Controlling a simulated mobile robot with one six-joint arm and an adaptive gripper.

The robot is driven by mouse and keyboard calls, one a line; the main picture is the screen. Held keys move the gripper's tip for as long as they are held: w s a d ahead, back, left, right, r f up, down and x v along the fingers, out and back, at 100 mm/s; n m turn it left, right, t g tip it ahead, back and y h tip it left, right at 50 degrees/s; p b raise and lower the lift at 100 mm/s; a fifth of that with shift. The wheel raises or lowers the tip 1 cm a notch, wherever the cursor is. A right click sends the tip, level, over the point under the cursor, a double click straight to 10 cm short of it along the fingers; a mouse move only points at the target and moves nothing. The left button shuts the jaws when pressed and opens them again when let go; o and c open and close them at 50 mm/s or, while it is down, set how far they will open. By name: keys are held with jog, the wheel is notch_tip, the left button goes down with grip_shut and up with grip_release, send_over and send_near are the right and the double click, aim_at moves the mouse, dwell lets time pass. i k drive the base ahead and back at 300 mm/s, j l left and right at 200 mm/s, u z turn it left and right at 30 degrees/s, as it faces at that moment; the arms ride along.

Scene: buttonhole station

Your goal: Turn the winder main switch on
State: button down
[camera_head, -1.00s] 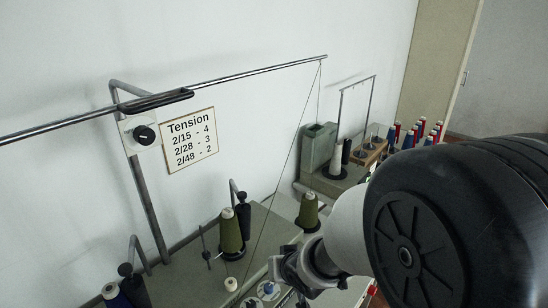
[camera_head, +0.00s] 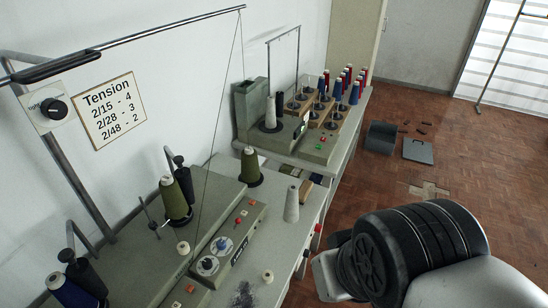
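No control in view is readably marked as the winder main switch. A black rotary knob (camera_head: 53,108) sits on a white plate on the post at the left; its small print is unreadable. The near grey machine (camera_head: 125,262) has a panel with two round dials (camera_head: 208,265) and several orange-red buttons (camera_head: 239,221). The far grey machine (camera_head: 288,145) has a green button (camera_head: 318,147) and a red one beside it. Red-tipped knobs (camera_head: 318,228) show at the table's front edge. My arm is at the lower right, over the floor; my gripper is not visible.
Olive thread cones (camera_head: 176,198) and a pale cone (camera_head: 291,205) stand around the near machine. Several blue and red spools (camera_head: 337,88) stand on the far one. A metal rail (camera_head: 150,35) crosses the upper left. A grey bin (camera_head: 380,137) is on the floor.

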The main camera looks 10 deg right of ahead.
aim_at(317, 228)
jog(key=k+l+z, duration=0.25)
jog(key=i+l+u, duration=0.35)
jog(key=l, duration=0.2)
jog(key=i+l+u, duration=0.15)
jog(key=l, duration=0.15)
jog(key=i, duration=0.35)
